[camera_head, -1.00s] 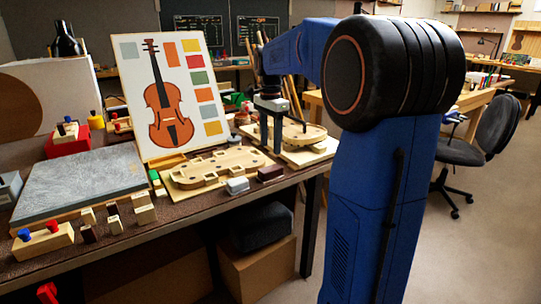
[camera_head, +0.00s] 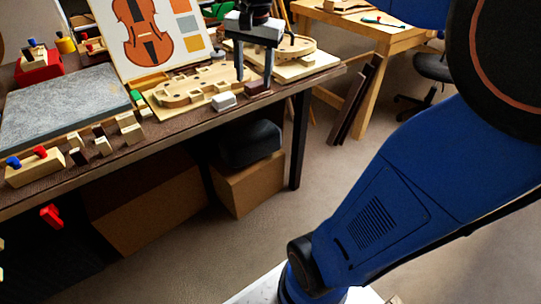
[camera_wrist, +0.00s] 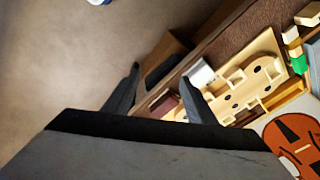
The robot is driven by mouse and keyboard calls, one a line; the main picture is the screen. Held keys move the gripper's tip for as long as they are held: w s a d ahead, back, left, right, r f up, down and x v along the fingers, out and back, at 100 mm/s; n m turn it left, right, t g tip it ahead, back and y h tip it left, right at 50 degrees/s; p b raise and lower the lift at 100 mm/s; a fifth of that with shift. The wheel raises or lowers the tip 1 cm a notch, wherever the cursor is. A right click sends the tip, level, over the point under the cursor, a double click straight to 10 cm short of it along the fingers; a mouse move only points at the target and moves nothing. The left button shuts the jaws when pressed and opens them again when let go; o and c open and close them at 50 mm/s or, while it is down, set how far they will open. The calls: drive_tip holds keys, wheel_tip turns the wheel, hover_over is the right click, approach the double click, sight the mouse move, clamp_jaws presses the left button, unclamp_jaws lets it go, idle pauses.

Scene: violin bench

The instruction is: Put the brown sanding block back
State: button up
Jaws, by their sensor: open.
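The brown sanding block (camera_head: 255,88) lies near the front edge of the dark bench, right of a pale grey block (camera_head: 224,101). In the wrist view the brown block (camera_wrist: 165,103) shows partly between my fingers. My gripper (camera_head: 254,80) is open and empty, pointing down, with its two fingers close to the brown block on either side in the picture. I cannot tell whether they touch it. In the wrist view my gripper (camera_wrist: 160,78) also shows spread fingers. The wooden violin form (camera_head: 195,86) with cutouts lies just behind both blocks.
A violin picture board (camera_head: 142,35) stands behind the form. A grey slab (camera_head: 62,104) and several small wooden blocks fill the bench's left part. Another violin body (camera_head: 290,50) lies at the right end. Cardboard boxes (camera_head: 245,185) stand under the bench.

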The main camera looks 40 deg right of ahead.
drive_tip(key=s+a+f+n+t, duration=0.1)
drive_tip(key=s+a+f+n, duration=0.2)
drive_tip(key=s, duration=0.6)
drive_tip(key=s+a+f+n+t, duration=0.2)
drive_tip(key=s+a+f+n, duration=0.2)
drive_tip(key=s+f+n, duration=0.3)
wheel_tip(320, 180, down, 3)
drive_tip(key=shift+s+r+n, duration=0.2)
drive_tip(key=shift+s+n, duration=0.1)
drive_tip(key=shift+s, duration=0.7)
